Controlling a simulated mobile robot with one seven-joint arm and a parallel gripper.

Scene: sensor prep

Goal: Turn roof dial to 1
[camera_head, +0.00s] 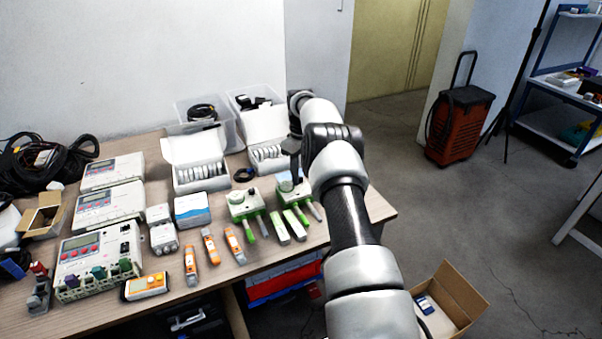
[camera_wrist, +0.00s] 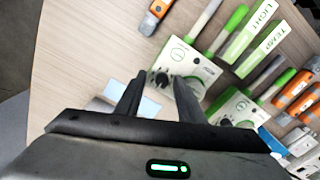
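Two white and green sensor boxes with dials stand on the table. In the head view, one (camera_head: 243,203) is left and the other (camera_head: 283,190) is right, partly hidden by my gripper (camera_head: 295,176). In the wrist view, the nearer box (camera_wrist: 190,62) has a black dial (camera_wrist: 162,81) on its face. My gripper (camera_wrist: 158,82) is open, its fingertips apart with this dial between them in the picture; I cannot tell whether they touch it. The other box (camera_wrist: 240,103) has its own dark dial (camera_wrist: 225,122). No roof label or dial number is readable.
Sticks marked LIGHT (camera_wrist: 240,38) and TEMP (camera_wrist: 262,55) lie beside the boxes. Orange meters (camera_head: 211,246), a blue-white box (camera_head: 192,210) and open white cases (camera_head: 195,163) crowd the table (camera_head: 350,210). The table's right edge is close to the right box.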

